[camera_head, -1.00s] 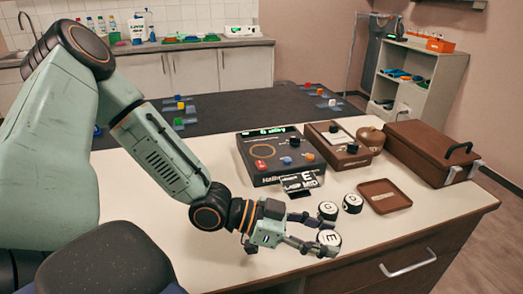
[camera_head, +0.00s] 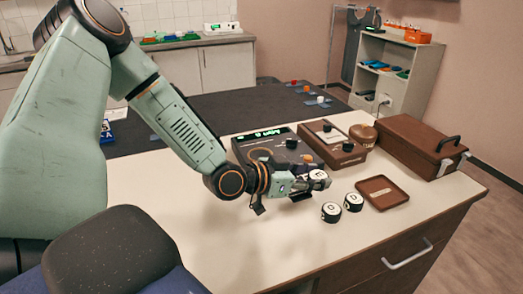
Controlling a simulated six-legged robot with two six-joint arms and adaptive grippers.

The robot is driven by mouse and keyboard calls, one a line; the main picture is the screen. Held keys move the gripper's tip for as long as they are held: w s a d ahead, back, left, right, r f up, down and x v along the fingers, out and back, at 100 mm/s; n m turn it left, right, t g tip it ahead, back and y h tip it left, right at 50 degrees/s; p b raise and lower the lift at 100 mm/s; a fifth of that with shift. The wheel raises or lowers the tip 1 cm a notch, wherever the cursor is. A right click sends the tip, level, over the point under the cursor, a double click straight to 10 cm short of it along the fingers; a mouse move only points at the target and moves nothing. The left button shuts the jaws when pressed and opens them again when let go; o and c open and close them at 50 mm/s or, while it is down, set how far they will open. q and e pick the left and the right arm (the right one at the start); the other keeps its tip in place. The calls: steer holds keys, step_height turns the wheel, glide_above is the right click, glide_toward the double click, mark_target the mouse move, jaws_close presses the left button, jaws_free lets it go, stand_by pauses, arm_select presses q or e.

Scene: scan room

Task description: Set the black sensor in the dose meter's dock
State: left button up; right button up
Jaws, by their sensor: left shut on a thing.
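My left gripper (camera_head: 318,182) is shut on a small round black piece with a white top (camera_head: 317,175), which I take to be the black sensor. It is held above the table, in front of the dose meter (camera_head: 244,147). The dose meter is a dark box with a lit green display (camera_head: 266,133) and several knobs. My gripper and wrist cover part of its front, and its dock is hard to make out. Two similar black pieces with white lettered tops (camera_head: 331,212) (camera_head: 353,202) stand on the table to the right. My right gripper is not in view.
A brown unit with a black knob (camera_head: 335,136) stands right of the meter. The front of the white tabletop (camera_head: 240,240) is clear.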

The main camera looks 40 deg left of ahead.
arm_select(q)
steer(key=w+a+r+n+y+p, duration=0.25)
steer(key=a+n+y, duration=0.3)
steer(key=a, duration=0.45)
steer(key=w+a+r+n+y+p, duration=0.2)
steer(key=a+r+n+y, duration=0.25)
steer(key=a+y, duration=0.4)
steer(key=shift+n+g+h, duration=0.3)
steer(key=shift+h, duration=0.3)
steer(key=f+b, duration=0.1)
steer(key=f, duration=0.1)
steer(key=a+f, duration=0.1)
steer(key=f, duration=0.1)
steer(key=f+b, duration=0.1)
steer(key=f, duration=0.1)
steer(key=shift+w+a+b, duration=0.1)
steer(key=shift+a+b, duration=0.2)
steer(key=shift+a, duration=0.1)
steer(key=shift+a+f, duration=0.2)
steer(key=shift+f, duration=0.4)
step_height(320, 180, down, 3)
steer(key=shift+b, duration=0.7)
steer(key=shift+d+f, duration=0.15)
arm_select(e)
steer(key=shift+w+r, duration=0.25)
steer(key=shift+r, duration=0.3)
